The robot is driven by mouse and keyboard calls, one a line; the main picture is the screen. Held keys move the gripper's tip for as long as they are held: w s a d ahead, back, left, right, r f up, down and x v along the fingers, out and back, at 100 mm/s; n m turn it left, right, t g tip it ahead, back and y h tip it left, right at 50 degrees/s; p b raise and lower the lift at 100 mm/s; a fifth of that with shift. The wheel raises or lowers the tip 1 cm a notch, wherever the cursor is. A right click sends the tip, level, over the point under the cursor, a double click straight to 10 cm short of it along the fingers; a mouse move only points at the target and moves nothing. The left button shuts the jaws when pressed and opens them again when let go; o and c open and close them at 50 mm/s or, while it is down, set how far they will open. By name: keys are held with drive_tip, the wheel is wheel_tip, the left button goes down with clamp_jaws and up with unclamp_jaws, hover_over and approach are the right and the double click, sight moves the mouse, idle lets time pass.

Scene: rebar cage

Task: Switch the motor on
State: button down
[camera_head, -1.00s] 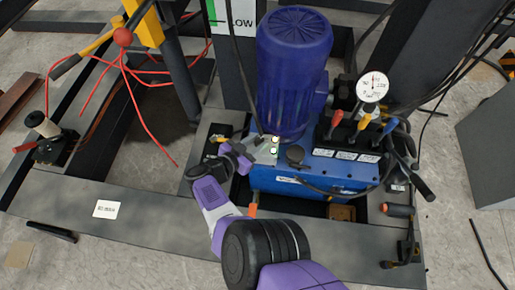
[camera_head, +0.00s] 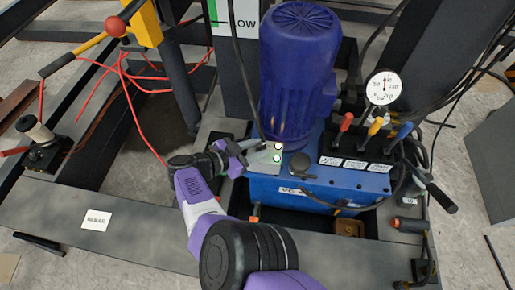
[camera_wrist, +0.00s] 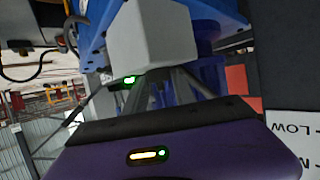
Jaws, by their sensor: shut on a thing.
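The blue motor (camera_head: 298,75) stands upright on the blue hydraulic unit (camera_head: 318,190). A small grey switch box (camera_head: 264,154) with a white light and a green light sits at the motor's lower left. My gripper (camera_head: 240,154) reaches it from the left in the head view. In the wrist view, my gripper's fingers (camera_wrist: 180,88) extend to the pale grey box (camera_wrist: 150,42), with a green light (camera_wrist: 130,79) beside them. The fingers appear closed at the box's edge; the exact contact is hidden.
Red, yellow and blue levers (camera_head: 375,130) and a pressure gauge (camera_head: 384,87) stand right of the motor. A black cable (camera_head: 240,75) hangs just left of the motor. Red wires (camera_head: 130,95) and a yellow post (camera_head: 141,22) are at upper left.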

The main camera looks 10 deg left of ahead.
drive_tip(key=shift+f, duration=0.15)
drive_tip(key=c, duration=1)
unclamp_jaws()
drive_tip(key=shift+c, duration=0.2)
drive_tip(key=p+v, duration=0.1)
drive_tip(key=v, duration=0.7)
drive_tip(key=shift+p, duration=0.3)
